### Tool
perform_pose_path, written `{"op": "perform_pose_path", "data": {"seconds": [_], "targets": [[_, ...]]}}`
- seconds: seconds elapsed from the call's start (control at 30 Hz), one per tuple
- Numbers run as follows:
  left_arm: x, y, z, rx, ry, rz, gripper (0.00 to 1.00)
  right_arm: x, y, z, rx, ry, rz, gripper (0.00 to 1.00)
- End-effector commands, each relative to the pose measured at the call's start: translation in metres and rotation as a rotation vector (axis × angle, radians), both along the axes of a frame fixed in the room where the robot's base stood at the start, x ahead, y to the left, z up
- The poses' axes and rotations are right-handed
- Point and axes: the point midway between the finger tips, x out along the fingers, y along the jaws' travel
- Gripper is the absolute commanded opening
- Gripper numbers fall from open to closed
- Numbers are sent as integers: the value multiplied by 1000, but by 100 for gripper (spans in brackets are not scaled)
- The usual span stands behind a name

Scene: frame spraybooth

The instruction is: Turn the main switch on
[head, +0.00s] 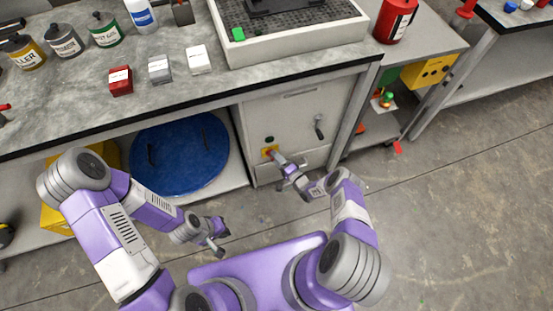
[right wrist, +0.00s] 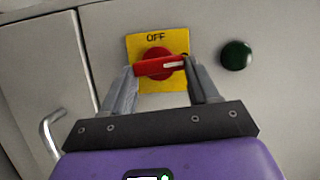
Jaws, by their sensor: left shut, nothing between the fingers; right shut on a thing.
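The main switch is a red rotary knob (right wrist: 153,67) on a square yellow plate (right wrist: 183,42) marked OFF, on the grey cabinet front. The plate also shows small in the head view (head: 267,152), under the bench. In the right wrist view the knob's bar lies nearly level, with a white mark at its right end; OFF stands above it. My right gripper (right wrist: 163,72) is shut on the bar, one finger at each end. My left gripper (head: 217,246) is shut and empty, low in front of the bench, away from the cabinet.
A dark green round button (right wrist: 236,55) sits beside the plate. A bent metal handle (head: 319,127) sticks out of the cabinet (head: 300,108). The floor (head: 450,220) to the right is clear.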

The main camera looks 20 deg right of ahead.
Motion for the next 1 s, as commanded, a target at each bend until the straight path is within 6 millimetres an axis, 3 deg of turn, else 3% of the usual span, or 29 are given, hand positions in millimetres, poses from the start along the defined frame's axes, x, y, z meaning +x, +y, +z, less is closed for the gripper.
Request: {"op": "perform_pose_path", "data": {"seconds": [0.73,0.77,0.9,1.0], "targets": [[0,0,0,0,0,0,0,-2,2,-3,88,8,4,29],[0,0,0,0,0,0,0,-2,2,-3,88,8,4,64],[0,0,0,0,0,0,0,-1,2,-2,86,6,3,85],[0,0,0,0,0,0,0,-1,1,-2,85,6,2,85]]}}
